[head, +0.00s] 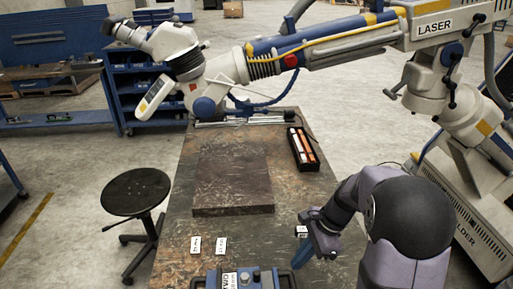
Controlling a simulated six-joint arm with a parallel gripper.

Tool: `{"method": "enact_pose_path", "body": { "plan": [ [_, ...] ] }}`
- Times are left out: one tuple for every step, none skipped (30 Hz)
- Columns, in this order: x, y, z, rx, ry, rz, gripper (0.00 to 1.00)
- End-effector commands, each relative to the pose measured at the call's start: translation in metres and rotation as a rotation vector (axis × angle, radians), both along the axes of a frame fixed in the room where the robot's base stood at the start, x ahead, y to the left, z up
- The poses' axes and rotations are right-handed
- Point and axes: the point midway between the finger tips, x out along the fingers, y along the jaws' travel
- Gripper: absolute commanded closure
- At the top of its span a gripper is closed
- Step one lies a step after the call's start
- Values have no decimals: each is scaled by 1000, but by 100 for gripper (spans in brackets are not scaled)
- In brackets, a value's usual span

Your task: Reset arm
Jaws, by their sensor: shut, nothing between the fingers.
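My arm reaches in from the right, and my gripper (308,238) is low over the near right part of the table. Its jaws are shut and empty, seen small and from above. The microscope arm (330,46), marked LASER, stretches from the right across the far end of the table. Its microscope head (180,50) hangs at the upper left, over the table's far left corner.
The stone-topped table (180,215) carries a raised dark slab (235,185), a black tray with orange and white sticks (302,150), and two labels (208,245). A blue device (245,279) sits at the near edge. A black stool (135,192) stands left.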

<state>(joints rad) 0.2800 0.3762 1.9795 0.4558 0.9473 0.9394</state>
Motion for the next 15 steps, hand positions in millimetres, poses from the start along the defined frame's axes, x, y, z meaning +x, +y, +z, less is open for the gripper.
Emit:
{"method": "enact_pose_path", "body": {
  "plan": [
    [1,0,0,-2,-17,35,100],
    [2,-1,-1,-5,-33,65,100],
    [3,-2,-1,-9,-57,112,100],
    [4,-4,-2,-17,-76,154,100],
    [4,-6,-3,-27,-96,201,100],
    [4,-10,-5,-45,-122,271,100],
    [2,-12,-8,-57,-136,326,100],
    [-2,-15,-11,-69,-146,386,100],
    [-10,-18,-18,-83,-154,466,100],
    [-17,-20,-23,-91,-158,529,100],
    [-26,-23,-28,-98,-156,592,100],
    [-38,-26,-35,-107,-156,677,100],
    [-48,-27,-39,-112,-155,743,100],
    [-59,-30,-41,-119,-155,808,100],
    [-73,-32,-44,-127,-156,899,100]
  ]
}}
